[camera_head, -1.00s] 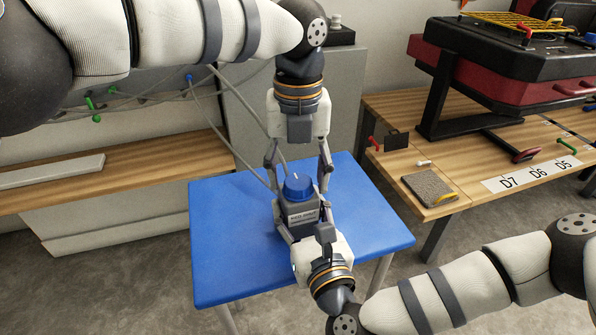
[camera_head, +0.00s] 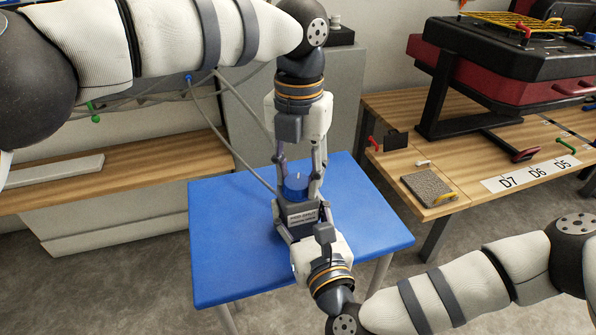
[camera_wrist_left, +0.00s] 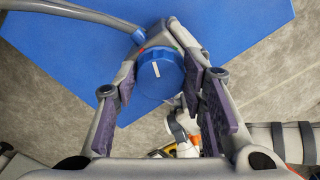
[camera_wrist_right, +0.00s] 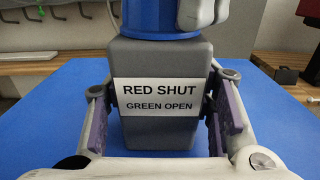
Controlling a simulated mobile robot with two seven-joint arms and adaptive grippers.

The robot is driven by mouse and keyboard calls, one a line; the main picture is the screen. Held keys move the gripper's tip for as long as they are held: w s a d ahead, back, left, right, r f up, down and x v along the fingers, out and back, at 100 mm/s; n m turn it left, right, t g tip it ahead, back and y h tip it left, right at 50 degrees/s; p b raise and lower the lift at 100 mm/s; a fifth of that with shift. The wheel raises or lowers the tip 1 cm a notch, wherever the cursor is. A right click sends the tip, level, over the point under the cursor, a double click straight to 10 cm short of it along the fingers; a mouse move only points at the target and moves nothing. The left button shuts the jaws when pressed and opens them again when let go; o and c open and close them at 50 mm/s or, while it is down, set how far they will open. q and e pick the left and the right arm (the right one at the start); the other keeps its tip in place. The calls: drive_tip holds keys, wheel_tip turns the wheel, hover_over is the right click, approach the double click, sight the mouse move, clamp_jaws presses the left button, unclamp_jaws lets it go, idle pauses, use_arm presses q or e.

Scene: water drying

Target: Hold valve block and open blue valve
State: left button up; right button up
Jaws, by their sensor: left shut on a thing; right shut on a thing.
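The grey valve block (camera_head: 302,211) stands upright on the blue table (camera_head: 235,250), with a hose at its back left. Its label (camera_wrist_right: 156,97) reads "RED SHUT, GREEN OPEN". The blue valve knob (camera_head: 295,184) is on top and also shows in the left wrist view (camera_wrist_left: 160,78). Its white mark points to the picture's top, slightly left. A red mark (camera_wrist_left: 142,49) and a green mark (camera_wrist_left: 177,35) show beside it. My left gripper (camera_head: 297,190) is shut on the knob from above. My right gripper (camera_head: 304,218) is shut around the block's sides.
A wooden bench (camera_head: 400,102) at the right carries a red and black case (camera_head: 500,62), a brown pad (camera_head: 430,188) and a label strip (camera_head: 530,171). A wooden shelf (camera_head: 130,170) lies at the left. The blue table is otherwise clear.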

sight(300, 180)
use_arm(q)
drive_tip(key=m, duration=0.4)
drive_tip(key=shift+m, duration=0.3)
drive_tip(key=shift+s+d+m, duration=0.1)
drive_tip(key=shift+s+m, duration=0.05)
drive_tip(key=shift+m, duration=2.05)
drive_tip(key=o, duration=1.2)
wheel_tip(300, 180, up, 12)
